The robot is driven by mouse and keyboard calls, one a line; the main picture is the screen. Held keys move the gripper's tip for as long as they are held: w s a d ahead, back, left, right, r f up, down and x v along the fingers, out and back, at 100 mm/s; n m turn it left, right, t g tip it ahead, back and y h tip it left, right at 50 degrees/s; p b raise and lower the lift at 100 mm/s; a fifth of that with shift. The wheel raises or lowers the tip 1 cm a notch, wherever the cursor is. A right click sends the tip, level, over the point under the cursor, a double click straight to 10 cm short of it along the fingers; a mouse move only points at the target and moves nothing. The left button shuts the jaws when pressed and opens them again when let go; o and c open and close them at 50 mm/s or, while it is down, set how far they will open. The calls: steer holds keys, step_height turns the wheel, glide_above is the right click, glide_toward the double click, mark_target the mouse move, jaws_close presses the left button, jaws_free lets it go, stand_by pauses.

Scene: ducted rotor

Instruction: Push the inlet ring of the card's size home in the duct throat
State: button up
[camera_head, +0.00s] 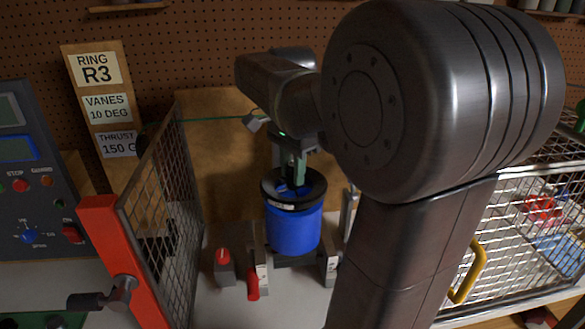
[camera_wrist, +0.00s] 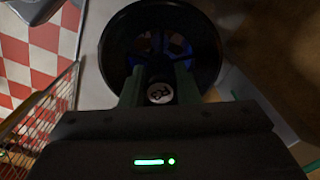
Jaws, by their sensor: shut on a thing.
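The card (camera_head: 97,90) at the left reads RING R3, VANES 10 DEG, THRUST 150 G. A small white mark shows on the ring's front. My gripper (camera_head: 291,178) comes down from above into the ring's opening. How deep the ring sits in the throat is hidden.
A mesh panel with a red post (camera_head: 115,255) stands left of the duct. A control box (camera_head: 30,180) is farther left. Red-handled clamps (camera_head: 252,284) stand at the duct's base. A wire cage with a yellow handle (camera_head: 470,272) is at the right.

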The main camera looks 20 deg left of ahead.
steer(key=shift+f, duration=0.3)
steer(key=shift+f+b, duration=0.55)
steer(key=shift+f, duration=0.45)
steer(key=o, duration=1)
steer(key=shift+r, duration=0.15)
step_height(320, 180, up, 14)
steer(key=shift+f, duration=0.2)
steer(key=shift+f, duration=0.1)
step_height(320, 180, down, 13)
steer(key=shift+f, duration=0.2)
steer(key=shift+r+p, duration=0.3)
steer(key=shift+r, duration=0.15)
